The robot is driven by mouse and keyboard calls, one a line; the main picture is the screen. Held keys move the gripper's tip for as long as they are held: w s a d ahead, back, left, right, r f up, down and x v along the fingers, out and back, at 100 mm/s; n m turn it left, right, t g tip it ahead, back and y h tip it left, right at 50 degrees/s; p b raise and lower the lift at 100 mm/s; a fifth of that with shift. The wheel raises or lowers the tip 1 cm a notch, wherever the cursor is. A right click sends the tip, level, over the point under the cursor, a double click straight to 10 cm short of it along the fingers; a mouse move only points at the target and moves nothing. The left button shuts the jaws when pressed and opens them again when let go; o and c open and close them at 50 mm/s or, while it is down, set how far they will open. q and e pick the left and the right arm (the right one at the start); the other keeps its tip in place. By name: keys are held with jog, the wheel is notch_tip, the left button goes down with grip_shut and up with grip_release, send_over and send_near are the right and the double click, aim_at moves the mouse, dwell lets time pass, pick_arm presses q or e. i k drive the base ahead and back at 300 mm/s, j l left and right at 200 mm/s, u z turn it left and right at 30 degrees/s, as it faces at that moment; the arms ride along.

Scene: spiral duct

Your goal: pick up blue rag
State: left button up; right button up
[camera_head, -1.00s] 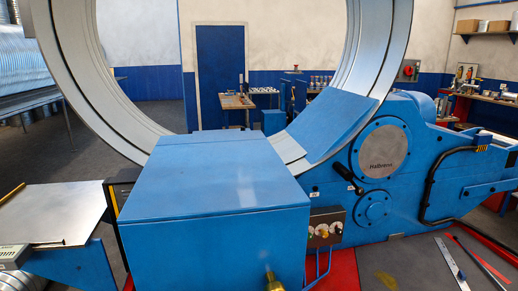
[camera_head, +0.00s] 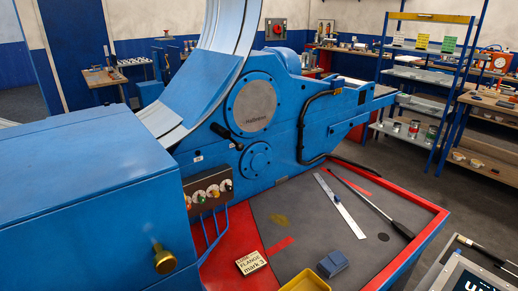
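A small folded blue thing (camera_head: 332,263), which looks like the blue rag, lies on the grey mat of the red-edged platform at the front of the blue machine. Neither of my grippers is in view.
The big blue machine (camera_head: 90,200) with a metal ring (camera_head: 215,60) fills the left. A steel ruler (camera_head: 340,205) and a black-handled bar (camera_head: 372,203) lie on the platform (camera_head: 300,220). Shelves (camera_head: 425,75) stand at the back right. Grey floor (camera_head: 400,170) lies between.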

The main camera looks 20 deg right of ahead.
aim_at(336, 261)
jog(key=z, duration=1.4)
